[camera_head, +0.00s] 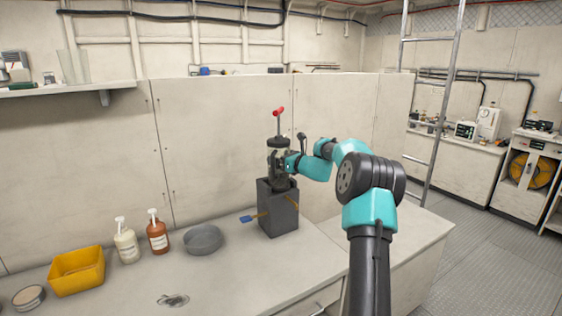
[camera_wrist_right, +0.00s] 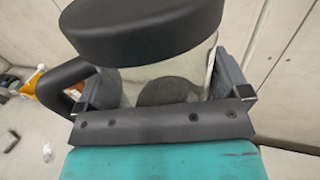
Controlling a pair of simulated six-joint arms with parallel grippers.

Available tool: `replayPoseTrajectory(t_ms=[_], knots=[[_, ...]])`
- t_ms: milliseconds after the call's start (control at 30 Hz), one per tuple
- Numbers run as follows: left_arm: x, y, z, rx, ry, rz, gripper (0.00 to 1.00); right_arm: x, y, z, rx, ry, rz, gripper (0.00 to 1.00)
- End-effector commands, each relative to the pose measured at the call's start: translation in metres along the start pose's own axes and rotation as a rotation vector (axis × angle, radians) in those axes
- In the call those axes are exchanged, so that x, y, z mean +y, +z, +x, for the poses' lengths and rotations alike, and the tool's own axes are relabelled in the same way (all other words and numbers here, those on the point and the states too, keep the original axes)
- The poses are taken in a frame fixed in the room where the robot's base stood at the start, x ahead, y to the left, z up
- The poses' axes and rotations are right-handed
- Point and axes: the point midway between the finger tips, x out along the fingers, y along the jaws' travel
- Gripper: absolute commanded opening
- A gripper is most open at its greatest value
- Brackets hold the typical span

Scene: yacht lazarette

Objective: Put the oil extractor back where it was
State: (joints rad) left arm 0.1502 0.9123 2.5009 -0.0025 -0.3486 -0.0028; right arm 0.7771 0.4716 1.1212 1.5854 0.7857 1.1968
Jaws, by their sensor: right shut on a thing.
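The oil extractor (camera_head: 279,181) stands upright at the top of a dark grey box-shaped holder (camera_head: 278,220) on the bench. My right gripper (camera_head: 284,163) is shut on the extractor's upper body from the right. In the right wrist view, the extractor (camera_wrist_right: 145,30) shows a black cap and a clear body between the fingers (camera_wrist_right: 165,95). My left gripper is in neither view.
A round grey pan (camera_head: 203,239), a brown pump bottle (camera_head: 157,233), a white pump bottle (camera_head: 126,242) and a yellow bin (camera_head: 77,271) stand left of the holder. A blue-ended tool (camera_head: 249,218) sticks out beside the holder. The front bench is mostly clear.

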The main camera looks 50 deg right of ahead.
Motion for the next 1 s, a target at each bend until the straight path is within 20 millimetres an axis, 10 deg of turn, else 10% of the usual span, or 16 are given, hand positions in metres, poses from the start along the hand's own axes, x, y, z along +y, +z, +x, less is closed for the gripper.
replayPoseTrajectory(t_ms=[500, 533, 1000], knots=[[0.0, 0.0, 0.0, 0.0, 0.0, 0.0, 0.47, -0.0003, -0.0097, -0.0005, -0.003, -0.001, -0.002, 0.4], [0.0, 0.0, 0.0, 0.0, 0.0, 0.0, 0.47, -0.0003, -0.0117, -0.0005, -0.001, -0.001, -0.001, 0.95], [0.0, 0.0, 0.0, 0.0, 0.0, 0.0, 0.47, -0.0008, -0.0088, -0.0075, 0.0, -0.001, -0.001, 1.0]])
